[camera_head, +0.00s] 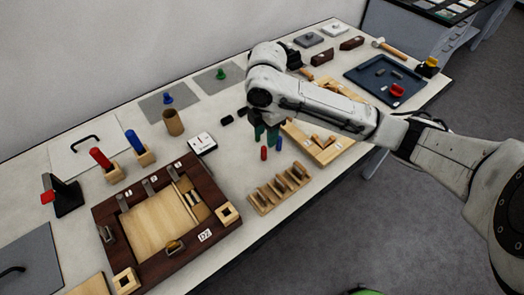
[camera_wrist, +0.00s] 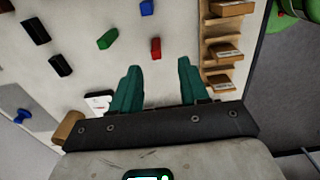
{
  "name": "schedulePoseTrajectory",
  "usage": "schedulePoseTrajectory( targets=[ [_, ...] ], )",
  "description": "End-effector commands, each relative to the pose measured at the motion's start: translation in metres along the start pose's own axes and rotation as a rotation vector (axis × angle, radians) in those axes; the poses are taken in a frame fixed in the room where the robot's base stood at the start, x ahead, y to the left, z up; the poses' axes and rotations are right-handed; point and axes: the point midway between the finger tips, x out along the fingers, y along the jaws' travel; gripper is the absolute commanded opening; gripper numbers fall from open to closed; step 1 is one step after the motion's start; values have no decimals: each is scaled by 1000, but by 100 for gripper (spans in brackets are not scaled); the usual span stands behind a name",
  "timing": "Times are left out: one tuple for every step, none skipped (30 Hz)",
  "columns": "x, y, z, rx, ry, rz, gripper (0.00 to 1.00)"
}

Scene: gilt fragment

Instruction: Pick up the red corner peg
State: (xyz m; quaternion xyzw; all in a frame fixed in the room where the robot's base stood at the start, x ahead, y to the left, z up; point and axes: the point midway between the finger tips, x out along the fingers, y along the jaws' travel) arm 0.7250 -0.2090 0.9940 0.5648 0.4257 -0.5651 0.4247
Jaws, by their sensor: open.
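The red corner peg (camera_head: 264,153) is a small red piece on the pale tabletop, beside a similar blue peg (camera_head: 278,145). In the wrist view the red peg (camera_wrist: 155,47) lies just beyond the gap between the fingertips. The blue peg (camera_wrist: 146,7) is farther off at the top edge, and a green peg (camera_wrist: 107,38) is to the left. My gripper (camera_head: 265,132) has green fingers pointing down near the pegs. In the wrist view my gripper (camera_wrist: 157,70) is open with nothing between its fingers.
A wooden slotted rack (camera_head: 280,189) stands in front of the pegs. A dark wooden frame (camera_head: 105,217) lies to the left, and a light wooden board (camera_head: 318,154) to the right. Two black pieces (camera_wrist: 35,31) (camera_wrist: 60,65) lie left of the green peg.

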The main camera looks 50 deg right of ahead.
Motion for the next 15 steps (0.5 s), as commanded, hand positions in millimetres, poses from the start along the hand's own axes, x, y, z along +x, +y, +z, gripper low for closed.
schedulePoseTrajectory(
  targets=[
    [4, 0, 0, 1, -1, -1, 45],
    [6, 0, 0, 1, -1, -1, 45],
    [8, 0, 0, 0, -1, 0, 45],
    [10, 0, 0, 0, 0, 0, 45],
    [11, 0, 0, 0, 0, 0, 45],
    [14, 1, 0, 0, -1, -1, 45],
    [17, 2, 0, 0, -2, -2, 45],
    [21, 2, -1, 0, -1, -1, 45],
    [26, 3, -1, 0, -2, -3, 45],
    [31, 4, -2, 0, -1, -3, 45],
    [35, 5, -2, 1, -2, -3, 45],
    [41, 6, -2, 1, -2, -2, 45],
    [46, 6, -2, 1, -1, -3, 45],
    [50, 6, -2, 1, 0, -2, 45],
    [54, 6, -2, 0, 0, -2, 45]
  ],
)
